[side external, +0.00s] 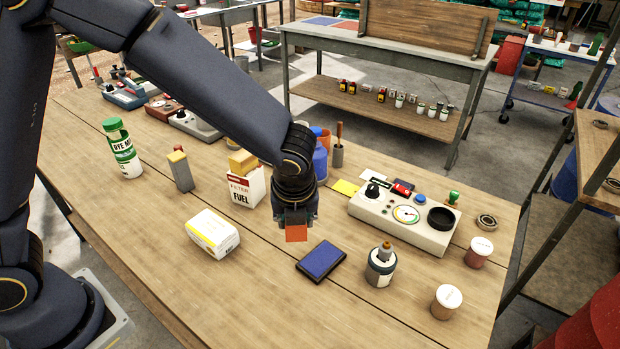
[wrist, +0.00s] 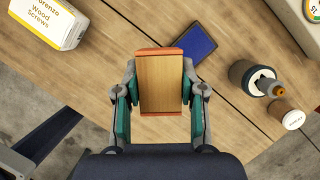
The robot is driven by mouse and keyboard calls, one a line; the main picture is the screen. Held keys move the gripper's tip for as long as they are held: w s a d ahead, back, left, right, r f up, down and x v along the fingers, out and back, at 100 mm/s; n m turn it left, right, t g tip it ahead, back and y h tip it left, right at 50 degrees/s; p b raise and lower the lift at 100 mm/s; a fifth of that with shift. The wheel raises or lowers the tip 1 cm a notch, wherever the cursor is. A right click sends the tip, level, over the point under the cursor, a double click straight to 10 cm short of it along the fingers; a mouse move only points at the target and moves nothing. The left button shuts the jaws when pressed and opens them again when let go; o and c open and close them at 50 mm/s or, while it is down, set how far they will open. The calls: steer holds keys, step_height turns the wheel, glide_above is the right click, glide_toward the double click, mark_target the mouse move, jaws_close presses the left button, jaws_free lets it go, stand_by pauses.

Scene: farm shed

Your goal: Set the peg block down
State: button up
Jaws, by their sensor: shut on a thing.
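The peg block is a small block with a wooden face and orange-red ends, seen in the wrist view (wrist: 161,84) between my fingers. In the side external view only an orange part of the block (side external: 296,233) shows below my gripper (side external: 295,215). In the wrist view my gripper (wrist: 160,100) is shut on the block, with a teal-padded finger on each side. The block is over the wooden table (side external: 240,300), left of a blue pad. I cannot tell whether its underside touches the table.
The blue ink pad (side external: 321,261) lies just right of the block. A white screws box (side external: 212,233) is to the left, and a FUEL filter box (side external: 246,188) stands behind. A dark-topped jar (side external: 381,265) and a grey control panel (side external: 405,217) are to the right. The table's front middle is clear.

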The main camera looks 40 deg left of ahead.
steer(key=a+n+g+y, duration=0.25)
steer(key=a+n, duration=0.75)
steer(key=a, duration=2.2)
glide_above(222, 177)
steer(key=d, duration=0.2)
steer(key=shift+g+h, duration=0.25)
steer(key=shift+g, duration=0.1)
steer(key=f, duration=0.8)
steer(key=shift+s+a+f, duration=0.15)
steer(key=shift+s+a, duration=0.1)
steer(key=shift+s, duration=0.1)
steer(key=shift+w+a+f, duration=0.1)
steer(key=shift+w+f, duration=0.25)
steer(key=shift+f, duration=0.05)
steer(key=shift+w+f, duration=0.1)
steer(key=shift+f, duration=1.5)
steer(key=shift+f, duration=0.15)
steer(key=o, duration=1.2)
